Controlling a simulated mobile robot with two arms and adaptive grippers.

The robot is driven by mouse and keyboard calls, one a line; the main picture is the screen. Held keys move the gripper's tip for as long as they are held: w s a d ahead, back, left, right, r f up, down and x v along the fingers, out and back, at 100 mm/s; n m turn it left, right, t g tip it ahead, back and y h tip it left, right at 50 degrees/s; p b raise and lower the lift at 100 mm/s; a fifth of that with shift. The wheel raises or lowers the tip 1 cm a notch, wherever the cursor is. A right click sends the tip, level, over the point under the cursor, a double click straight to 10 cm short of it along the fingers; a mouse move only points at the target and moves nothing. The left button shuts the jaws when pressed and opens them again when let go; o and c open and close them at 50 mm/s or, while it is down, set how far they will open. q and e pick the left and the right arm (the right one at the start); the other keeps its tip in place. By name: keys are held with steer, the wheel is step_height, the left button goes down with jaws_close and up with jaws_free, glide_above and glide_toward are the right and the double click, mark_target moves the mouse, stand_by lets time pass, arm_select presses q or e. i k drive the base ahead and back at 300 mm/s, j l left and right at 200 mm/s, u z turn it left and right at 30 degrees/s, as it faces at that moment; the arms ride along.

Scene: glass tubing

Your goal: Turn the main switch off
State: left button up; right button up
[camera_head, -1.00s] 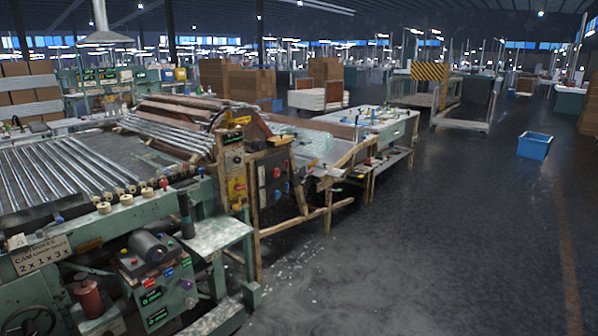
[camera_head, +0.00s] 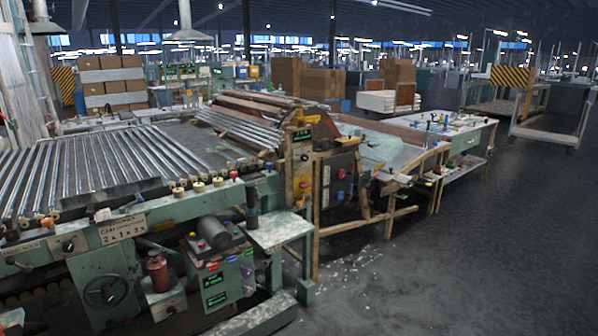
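No main switch can be read by name at this distance. Nearer, a green control box (camera_head: 226,279) on the machine's side has lit green labels and several coloured buttons. The positions of these controls are too small to tell. Neither of my grippers is in view.
The long machine with rows of glass tubes (camera_head: 80,172) fills the left. A small green side table (camera_head: 279,231) juts out in front of the switch panels. A workbench (camera_head: 455,145) stands behind to the right. The dark floor (camera_head: 450,265) at the right is clear.

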mark_target(303, 185)
steer(key=i+l+u, duration=0.1)
steer(key=i, duration=0.35)
steer(key=i+l+u, duration=0.1)
steer(key=i, duration=0.3)
steer(key=i+l, duration=0.15)
steer(key=i, duration=0.3)
steer(key=i+l+u, duration=0.15)
steer(key=i, duration=0.25)
